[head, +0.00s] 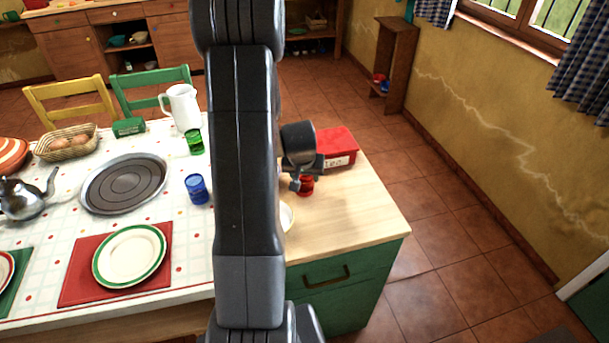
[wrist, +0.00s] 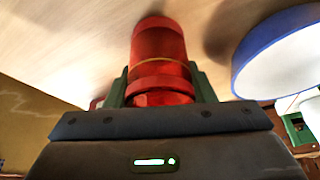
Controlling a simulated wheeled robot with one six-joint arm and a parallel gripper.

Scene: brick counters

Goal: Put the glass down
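A red glass (head: 306,186) is at the wooden top of the green cabinet (head: 350,212), just in front of a red box. In the wrist view the red glass (wrist: 160,62) stands between the two fingers of my gripper (wrist: 160,82), with a finger close against each side. My gripper (head: 298,183) appears shut on it. The far end of the glass is against or very near the pale wood surface; I cannot tell if it touches. My arm hides part of the counter in the head view.
A red lettered box (head: 337,147) sits behind the glass. A white dish (head: 287,217), partly hidden by my arm, shows a blue rim in the wrist view (wrist: 262,40). The cabinet top's front right is clear. The laid table with a blue glass (head: 197,189) is left.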

